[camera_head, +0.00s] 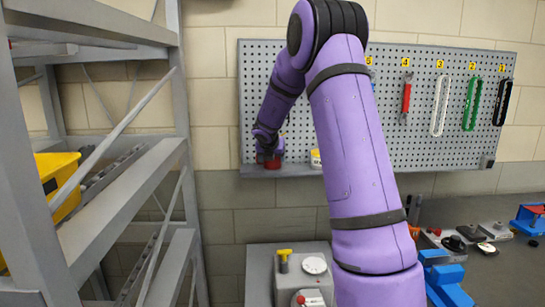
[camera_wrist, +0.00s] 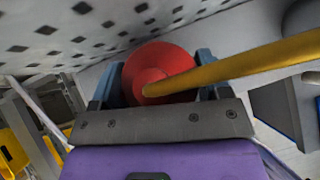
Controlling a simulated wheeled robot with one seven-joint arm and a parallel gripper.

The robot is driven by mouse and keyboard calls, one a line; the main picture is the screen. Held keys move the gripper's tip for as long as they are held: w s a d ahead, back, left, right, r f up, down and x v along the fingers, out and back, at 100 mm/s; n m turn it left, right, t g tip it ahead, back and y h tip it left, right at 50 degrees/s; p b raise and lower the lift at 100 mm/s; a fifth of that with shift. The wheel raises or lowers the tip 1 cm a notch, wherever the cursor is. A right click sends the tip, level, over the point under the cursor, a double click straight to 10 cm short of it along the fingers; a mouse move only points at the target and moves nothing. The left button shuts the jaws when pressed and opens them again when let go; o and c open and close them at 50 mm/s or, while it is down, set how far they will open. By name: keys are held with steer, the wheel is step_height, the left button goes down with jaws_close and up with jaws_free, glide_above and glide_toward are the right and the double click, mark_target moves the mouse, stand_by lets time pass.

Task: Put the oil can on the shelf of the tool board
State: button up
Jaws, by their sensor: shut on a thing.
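The oil can is red with a long yellow spout. In the wrist view the oil can (camera_wrist: 160,62) sits between the two blue fingers of my gripper (camera_wrist: 155,82), which is shut on it. In the head view my gripper (camera_head: 268,150) is at the left end of the tool board (camera_head: 335,110), and a little of the red can (camera_head: 271,163) shows below it. The can is at the height of the board's grey shelf (camera_head: 285,172), at its left end. I cannot tell whether it touches the shelf. My arm hides the middle of the board and shelf.
A white-and-yellow container (camera_head: 315,158) stands on the shelf right of the can, partly behind my arm. Numbered tools hang on the board's right half. A grey metal rack (camera_head: 125,200) with a yellow bin (camera_head: 58,180) stands left. Several items lie on the bench at right.

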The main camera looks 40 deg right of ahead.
steer(key=shift+f, duration=0.1)
steer(key=o, duration=1.1)
steer(key=shift+o, duration=0.2)
